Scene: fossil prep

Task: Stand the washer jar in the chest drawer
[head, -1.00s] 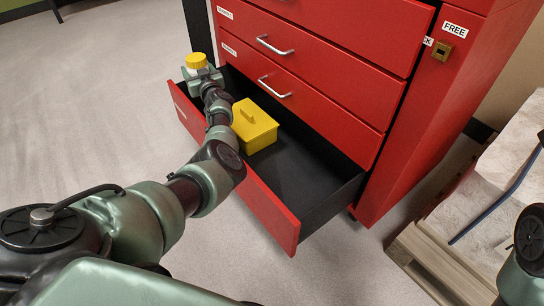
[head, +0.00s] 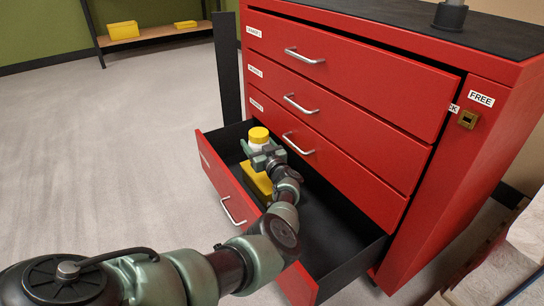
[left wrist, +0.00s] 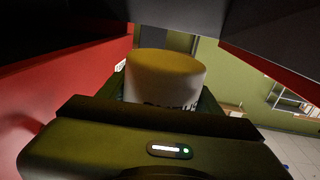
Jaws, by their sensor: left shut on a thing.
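The washer jar, white with a yellow lid (head: 259,136), is upright in my left gripper (head: 263,153). The gripper is shut on it, over the open bottom drawer (head: 318,235) of the red chest, toward the drawer's left end. The jar's lower part is hidden by the gripper and the yellow box, so I cannot tell whether it touches the drawer floor. In the left wrist view the jar (left wrist: 165,78) stands between the fingers, its label partly visible. My right gripper is out of view.
A yellow box (head: 254,183) sits in the drawer below my gripper, partly covered by my arm. The drawer's right part is bare black floor. The chest's upper drawers (head: 330,120) are closed above. A shelf with yellow boxes (head: 160,36) stands far back left.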

